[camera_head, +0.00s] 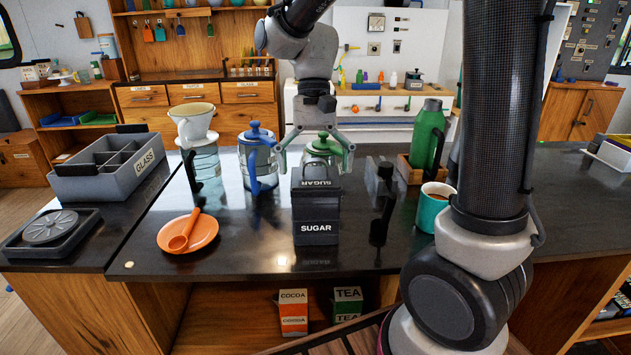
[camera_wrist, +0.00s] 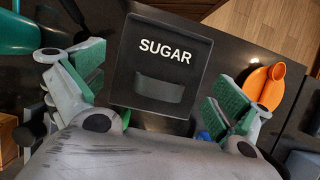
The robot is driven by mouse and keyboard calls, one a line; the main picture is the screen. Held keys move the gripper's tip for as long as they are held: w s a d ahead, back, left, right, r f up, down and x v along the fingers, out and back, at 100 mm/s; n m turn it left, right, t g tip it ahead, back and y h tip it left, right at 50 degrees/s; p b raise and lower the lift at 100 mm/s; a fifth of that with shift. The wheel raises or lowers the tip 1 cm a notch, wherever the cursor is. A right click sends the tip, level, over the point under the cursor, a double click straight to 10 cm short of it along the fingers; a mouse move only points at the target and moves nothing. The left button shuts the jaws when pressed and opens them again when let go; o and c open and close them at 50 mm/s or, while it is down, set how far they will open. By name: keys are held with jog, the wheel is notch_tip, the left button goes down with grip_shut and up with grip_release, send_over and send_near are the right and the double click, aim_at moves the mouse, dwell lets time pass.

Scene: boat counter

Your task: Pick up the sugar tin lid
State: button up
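The black sugar tin (camera_head: 316,222) stands upright on the dark counter, with SUGAR in white on its front. Its black square lid (camera_head: 317,190) sits on top and also carries the word SUGAR. In the wrist view the lid (camera_wrist: 148,78) fills the upper middle, with a dark raised grip on it. My gripper (camera_head: 315,160) is open and empty, above the tin and pointing down. In the wrist view its green-padded fingers (camera_wrist: 160,92) stand apart on either side of the lid, touching nothing that I can see.
Behind the tin stand a blue-lidded jar (camera_head: 258,160) and a green-lidded jar (camera_head: 322,148). An orange plate (camera_head: 176,246) with a spoon lies left. A teal mug (camera_head: 430,213) and green flask (camera_head: 427,133) stand right. A grey GLASS bin (camera_head: 85,185) is far left.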

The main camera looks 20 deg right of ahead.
jog(key=c, duration=0.8)
